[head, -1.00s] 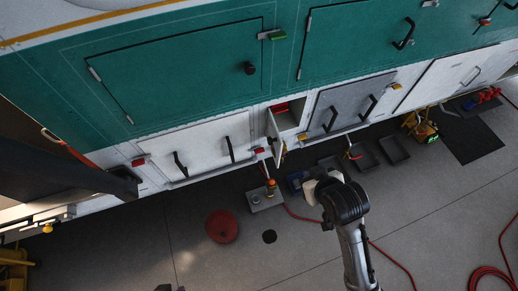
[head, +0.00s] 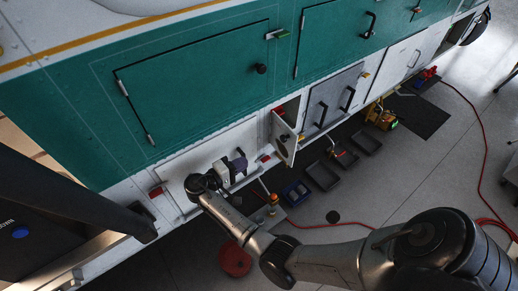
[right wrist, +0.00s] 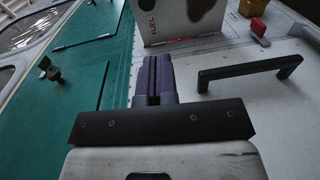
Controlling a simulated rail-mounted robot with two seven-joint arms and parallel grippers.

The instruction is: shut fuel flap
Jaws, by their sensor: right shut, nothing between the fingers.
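The fuel flap (head: 284,140) is a small white door on the aircraft's lower side. It stands open, swung out from its recess (head: 289,106), which has something red inside. In the right wrist view the flap (right wrist: 182,20) is at the top with red lettering, and its upper part is cut off. My right gripper (head: 240,164) is left of the flap, close to the white panel and apart from the flap. Its purple fingers (right wrist: 155,80) are shut and empty, pointing towards the flap. My left gripper is not in view.
Black handles (right wrist: 250,72) stick out from the lower panels. A green panel (head: 200,85) lies above. Below on the floor are dark trays (head: 322,175), a yellow unit (head: 381,117), a red round object (head: 235,259) and a red hose (head: 483,150). Open floor lies further right.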

